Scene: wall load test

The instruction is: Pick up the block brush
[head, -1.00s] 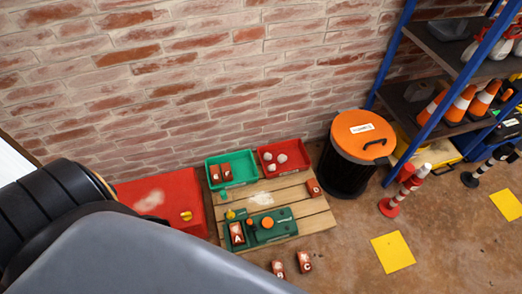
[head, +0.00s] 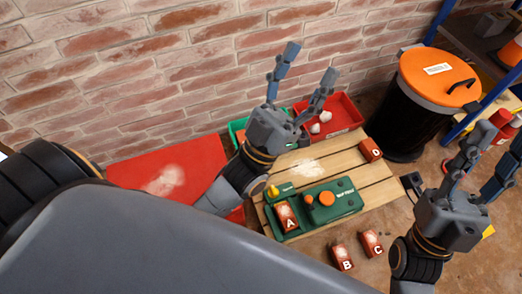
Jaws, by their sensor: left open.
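I cannot make out the block brush for certain in the head view. My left gripper (head: 312,60) is open and empty, fingers spread and pointing up in front of the brick wall, its hand over the trays behind the wooden pallet. My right gripper (head: 498,146) is at the right edge, fingers apart and empty, right of the pallet. A red surface (head: 135,178) with a pale dusty patch lies at the left; my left arm covers its right part, where a small yellow item showed earlier.
The wooden pallet (head: 378,193) bears a green device (head: 335,200) and block A (head: 286,216); block D (head: 371,149) is at its corner. Blocks B (head: 341,257) and C (head: 371,243) lie on the floor. A red tray (head: 345,115) and an orange-lidded bin (head: 438,75) stand behind.

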